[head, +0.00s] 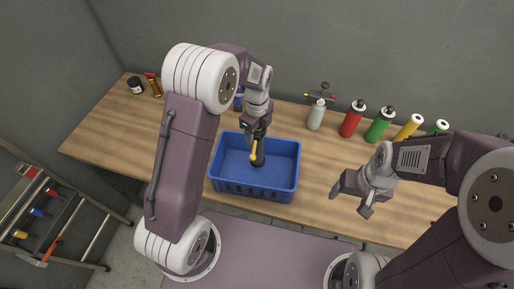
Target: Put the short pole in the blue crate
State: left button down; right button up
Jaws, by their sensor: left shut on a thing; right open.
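The blue crate (230,187) stands on the wooden table near its front edge, in front of me. My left gripper (256,138) points down over the crate and is shut on a small yellow and dark piece, which looks like the short pole (254,152). The piece hangs within the crate's outline; I cannot tell whether it touches the crate floor. My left gripper and arm hide part of the crate's back rim. My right gripper (350,202) is open and empty, to the right of the crate, over the table's front part.
Several bottles stand in a row at the back right, among them a pale one (316,115), a red one (351,119) and a green one (379,126). A dark jar (135,85) stands at the far left. A rack (40,211) stands on the floor at left.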

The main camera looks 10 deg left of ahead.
pick_arm(q)
jog(key=shift+w+f, duration=0.55)
jog(key=shift+f, duration=0.1)
jog(key=f, duration=0.1)
jog(key=s+f, duration=0.1)
jog(key=shift+f+p, duration=0.35)
jog(key=shift+f, duration=0.05)
jog(key=shift+w+f, duration=0.2)
jog(key=shift+c, duration=2)
grip_release()
jog(key=shift+s, duration=0.1)
pick_arm(e)
jog(key=shift+w+r, duration=0.1)
jog(key=shift+r, duration=0.25)
